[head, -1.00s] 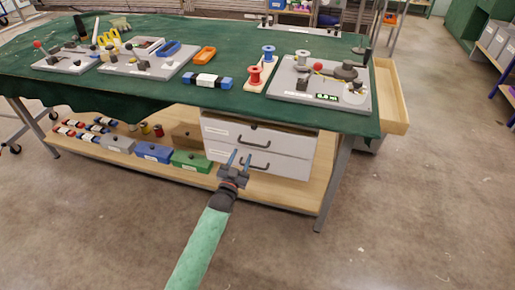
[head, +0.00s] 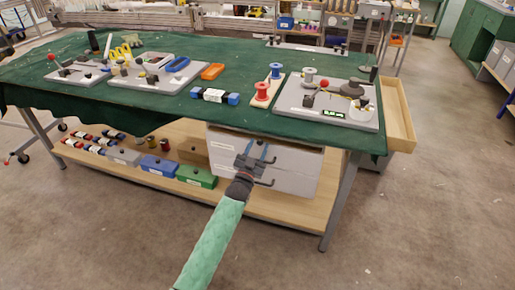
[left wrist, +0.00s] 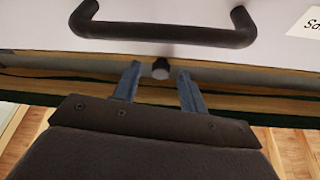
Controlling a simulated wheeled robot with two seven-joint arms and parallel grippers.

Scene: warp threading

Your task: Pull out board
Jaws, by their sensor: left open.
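My left gripper (head: 257,149) is open in front of the white drawer unit (head: 300,176) under the table. In the left wrist view its two fingers stand on either side of a small dark knob (left wrist: 160,68), with a gap on each side. The knob is below a black bar handle (left wrist: 165,32) on a white drawer front. Thin wooden edges (left wrist: 60,82) run behind and below the knob; one seems to be the board's front edge, but I cannot tell which. The gripper hides part of the drawer fronts in the head view. My right gripper is not in view.
The green-covered table top (head: 215,112) carries spools, grey fixture plates and tools. Green (head: 197,176) and blue (head: 158,166) boxes stand on the lower wooden shelf, left of the drawers. A pale wooden tray (head: 398,115) juts from the table's right end. The floor in front is clear.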

